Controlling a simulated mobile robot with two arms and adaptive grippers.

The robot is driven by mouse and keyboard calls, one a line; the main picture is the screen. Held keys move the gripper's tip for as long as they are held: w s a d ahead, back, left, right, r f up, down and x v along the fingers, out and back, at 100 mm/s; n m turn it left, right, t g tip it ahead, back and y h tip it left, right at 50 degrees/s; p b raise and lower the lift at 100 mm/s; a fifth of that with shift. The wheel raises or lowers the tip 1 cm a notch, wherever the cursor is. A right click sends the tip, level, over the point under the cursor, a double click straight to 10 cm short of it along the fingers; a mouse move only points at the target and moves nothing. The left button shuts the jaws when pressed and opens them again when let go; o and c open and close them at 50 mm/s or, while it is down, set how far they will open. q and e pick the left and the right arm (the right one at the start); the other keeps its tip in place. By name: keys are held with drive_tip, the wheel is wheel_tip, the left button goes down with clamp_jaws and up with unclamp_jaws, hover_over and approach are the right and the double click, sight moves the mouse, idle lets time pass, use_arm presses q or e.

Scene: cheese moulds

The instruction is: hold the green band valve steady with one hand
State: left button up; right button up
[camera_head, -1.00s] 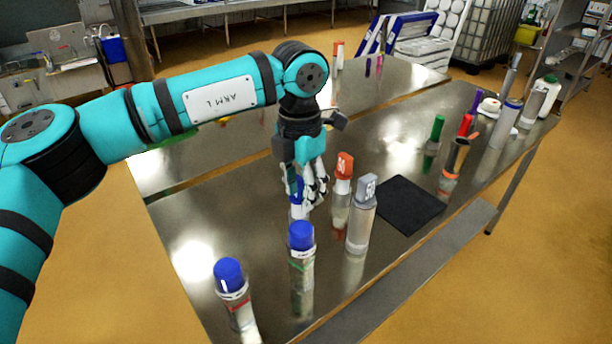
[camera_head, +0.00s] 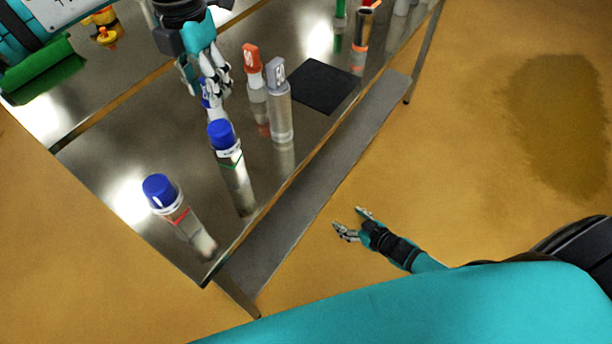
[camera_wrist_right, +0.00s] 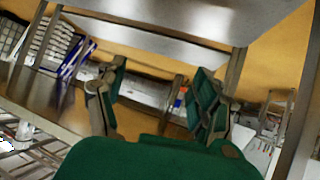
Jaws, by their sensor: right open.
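The green band valve (camera_head: 230,165) is a clear upright cylinder with a blue cap and a thin green band, standing on the steel table in the head view. My left gripper (camera_head: 216,85) points down just behind it, at another blue-capped cylinder (camera_head: 206,99) that its fingers partly hide. I cannot tell whether the fingers grip that cylinder. My right gripper (camera_head: 350,222) is open and empty, off the table's front edge and to the right of the green band valve, well apart from it. Its spread fingers also show in the right wrist view (camera_wrist_right: 158,95).
A red band cylinder (camera_head: 172,205) with a blue cap stands front left on the table (camera_head: 120,170). A red-capped cylinder (camera_head: 254,75) and a grey-capped one (camera_head: 279,105) stand right of my left gripper. A black mat (camera_head: 322,86) lies beyond them. A lower shelf (camera_head: 330,170) runs below.

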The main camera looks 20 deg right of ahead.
use_arm(q)
drive_tip(key=shift+w, duration=0.15)
use_arm(e)
drive_tip(key=w+a+r+n+t+y, duration=0.1)
drive_tip(key=w+a+r+y, duration=0.15)
drive_tip(key=r, duration=0.45)
drive_tip(key=w+a+r+n+t+y, duration=0.1)
drive_tip(key=w+a+r+y, duration=0.15)
drive_tip(key=r, duration=0.45)
drive_tip(key=n+g+y, duration=0.2)
drive_tip(key=n+y, duration=0.2)
drive_tip(key=y, duration=0.3)
approach(239, 162)
drive_tip(key=shift+h, duration=0.3)
drive_tip(key=x, duration=1.2)
drive_tip(key=shift+a+r, duration=0.1)
drive_tip(key=shift+r, duration=0.05)
